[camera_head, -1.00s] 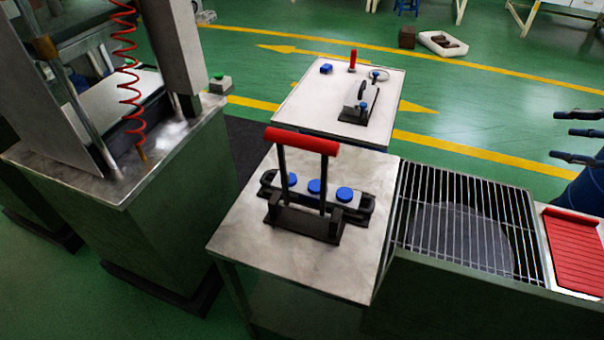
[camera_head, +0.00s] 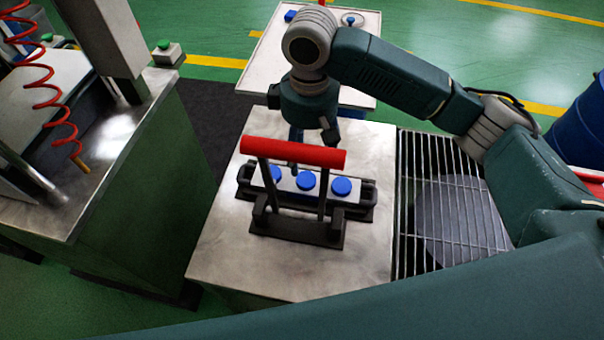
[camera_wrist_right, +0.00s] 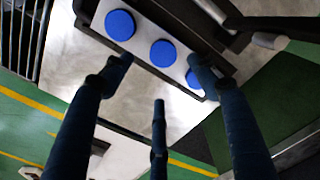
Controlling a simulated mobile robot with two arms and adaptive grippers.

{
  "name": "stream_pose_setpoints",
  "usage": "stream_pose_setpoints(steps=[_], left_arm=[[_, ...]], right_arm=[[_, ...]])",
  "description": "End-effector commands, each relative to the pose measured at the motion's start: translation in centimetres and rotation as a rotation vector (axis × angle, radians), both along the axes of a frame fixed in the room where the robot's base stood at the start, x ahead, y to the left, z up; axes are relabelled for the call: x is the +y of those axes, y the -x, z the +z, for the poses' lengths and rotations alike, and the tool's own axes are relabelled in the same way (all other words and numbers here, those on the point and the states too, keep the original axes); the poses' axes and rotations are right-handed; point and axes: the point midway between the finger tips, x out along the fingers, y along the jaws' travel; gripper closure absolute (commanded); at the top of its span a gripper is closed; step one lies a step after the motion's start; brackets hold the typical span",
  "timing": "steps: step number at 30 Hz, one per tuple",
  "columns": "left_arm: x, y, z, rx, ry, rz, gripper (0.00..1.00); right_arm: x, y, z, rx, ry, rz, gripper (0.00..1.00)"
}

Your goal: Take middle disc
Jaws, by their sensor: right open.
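The middle blue disc (camera_head: 305,180) sits in a row of 3 blue discs on the pale bar of the black mould (camera_head: 292,230), between the left disc (camera_head: 275,173) and the right disc (camera_head: 341,186). In the right wrist view the middle disc (camera_wrist_right: 163,53) lies between two spread fingertips, with the third finger below it. My right gripper (camera_wrist_right: 160,72) is open and empty. In the head view it points down at the far side of the mould, partly hidden behind the red handle (camera_head: 293,151). My left gripper is out of view.
The red handle on black uprights stands in front of the discs. The mould rests on a metal table (camera_head: 225,255) with bare room around it. A grate (camera_head: 450,190) is to the right, a white table (camera_head: 262,75) behind, and a machine with a red coiled hose (camera_head: 50,103) at left.

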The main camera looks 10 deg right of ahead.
Motion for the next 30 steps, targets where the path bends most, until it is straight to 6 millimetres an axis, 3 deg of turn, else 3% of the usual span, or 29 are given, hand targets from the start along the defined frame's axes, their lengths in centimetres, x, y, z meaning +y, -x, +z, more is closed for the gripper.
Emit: stream_pose_setpoints(steps=[7, 18, 27, 30], left_arm=[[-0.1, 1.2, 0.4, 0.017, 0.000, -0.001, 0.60], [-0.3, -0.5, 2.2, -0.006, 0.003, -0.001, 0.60], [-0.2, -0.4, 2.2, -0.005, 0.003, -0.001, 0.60], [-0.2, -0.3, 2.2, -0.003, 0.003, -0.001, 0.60]], right_arm=[[0.0, 0.0, -2.7, 0.001, -0.002, -0.002, 0.40], [0.3, 0.7, -7.2, 0.001, -0.003, -0.003, 0.40], [0.3, 0.6, -7.9, -0.001, -0.003, -0.002, 0.40], [0.3, 0.6, -7.9, -0.001, -0.003, -0.002, 0.58]])
